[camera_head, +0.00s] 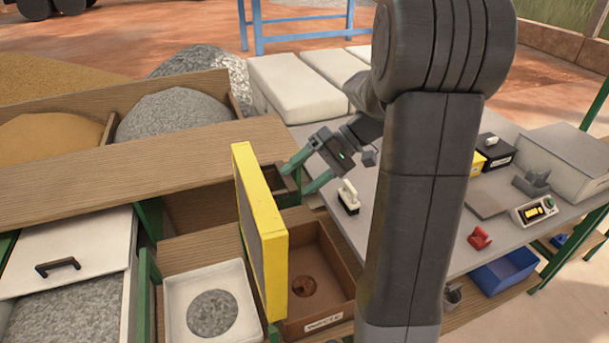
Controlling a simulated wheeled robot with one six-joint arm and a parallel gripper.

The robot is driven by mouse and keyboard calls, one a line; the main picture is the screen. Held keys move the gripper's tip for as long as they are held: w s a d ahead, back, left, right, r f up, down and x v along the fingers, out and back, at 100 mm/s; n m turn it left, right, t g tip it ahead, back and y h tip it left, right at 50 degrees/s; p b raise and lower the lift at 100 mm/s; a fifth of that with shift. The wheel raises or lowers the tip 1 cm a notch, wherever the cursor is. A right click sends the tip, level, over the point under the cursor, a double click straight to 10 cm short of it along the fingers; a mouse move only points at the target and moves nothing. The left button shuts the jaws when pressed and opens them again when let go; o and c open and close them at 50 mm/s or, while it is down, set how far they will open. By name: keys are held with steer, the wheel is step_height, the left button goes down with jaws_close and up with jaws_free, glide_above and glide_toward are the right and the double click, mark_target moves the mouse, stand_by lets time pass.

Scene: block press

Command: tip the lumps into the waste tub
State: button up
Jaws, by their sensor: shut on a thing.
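A sieve with a yellow frame (273,267) stands tipped up nearly on edge between a white tub and a brown tub. My gripper (296,178) has green fingers and is behind the sieve's upper right side. It is shut on the sieve, though the sieve's edge and nearby wood hide the grip itself. The brown tub (338,270) has a white label on its front that is too small to read surely; it looks like the waste tub. A small reddish-brown patch of lumps (303,286) lies on its floor. The sieve's mesh face is mostly hidden.
The white tub (178,298) holds a round grey heap. A wooden board (120,165) runs behind, with sand and gravel bins beyond. The grey table (400,225) at right carries a white-handled tool (348,197), a red piece (480,238) and a control box (535,210).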

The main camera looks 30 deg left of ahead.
steer(key=shift+d+f, duration=0.15)
steer(key=shift+f, duration=0.2)
steer(key=shift+c, duration=0.4)
steer(key=shift+w+d+r, duration=0.1)
steer(key=shift+w+r, duration=0.05)
steer(key=shift+w, duration=0.05)
steer(key=shift+c, duration=0.7)
steer(key=v, duration=0.7)
steer(key=b+v, duration=0.1)
steer(key=v, duration=0.5)
steer(key=shift+w+r, duration=0.2)
steer(key=shift+r, duration=0.2)
steer(key=shift+c, duration=0.5)
steer(key=shift+s, duration=0.1)
steer(key=p+x, duration=0.1)
steer(key=x, duration=1.3)
steer(key=shift+r, duration=0.1)
